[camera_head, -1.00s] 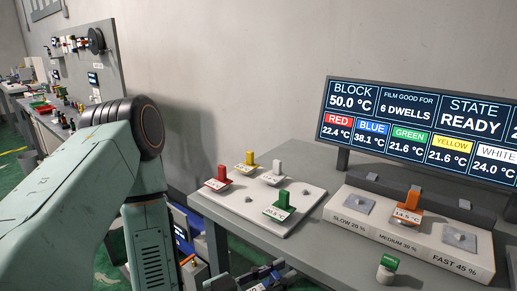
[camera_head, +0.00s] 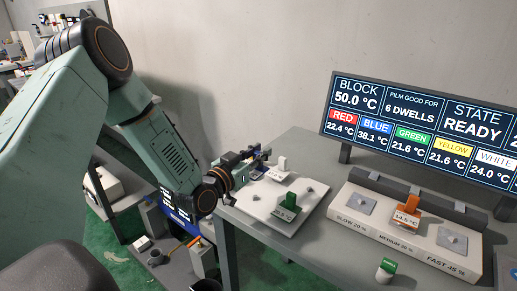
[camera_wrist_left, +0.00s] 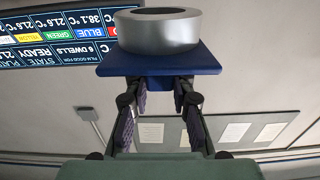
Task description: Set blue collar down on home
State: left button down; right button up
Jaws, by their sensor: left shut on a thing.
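The blue collar, a blue square plate with a silver ring, shows in the wrist view (camera_wrist_left: 160,62). In the head view my left gripper (camera_head: 258,160) is over the back left of the white home board (camera_head: 262,212). The green collar (camera_head: 287,207) and the white collar (camera_head: 281,165) stand on that board. The gripper and wrist hide the board's left part, where the red and yellow collars stood. I cannot tell the gap between the blue collar and the board. My right gripper is not in view.
A green-topped piece (camera_head: 386,270) is in front. A screen (camera_head: 420,130) stands behind and reads blue 38.1 °C.

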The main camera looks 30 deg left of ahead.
aim_at(259, 172)
pick_arm(q)
jog(key=shift+w+d+f, duration=0.15)
jog(key=shift+f, duration=0.05)
jog(key=shift+s+a, duration=0.2)
jog(key=shift+a, duration=0.15)
jog(key=shift+w+d+f+b, duration=0.1)
jog(key=shift+d+f+b, duration=0.25)
jog(key=shift+f, duration=0.1)
jog(key=shift+f+b, duration=0.3)
jog(key=shift+f, duration=0.05)
jog(key=shift+a+f+b, duration=0.25)
jog(key=shift+f+b, duration=0.65)
jog(key=shift+f, duration=0.25)
jog(key=shift+d+f+b, duration=0.15)
jog(key=shift+f+b, duration=0.75)
jog(key=shift+f, duration=0.3)
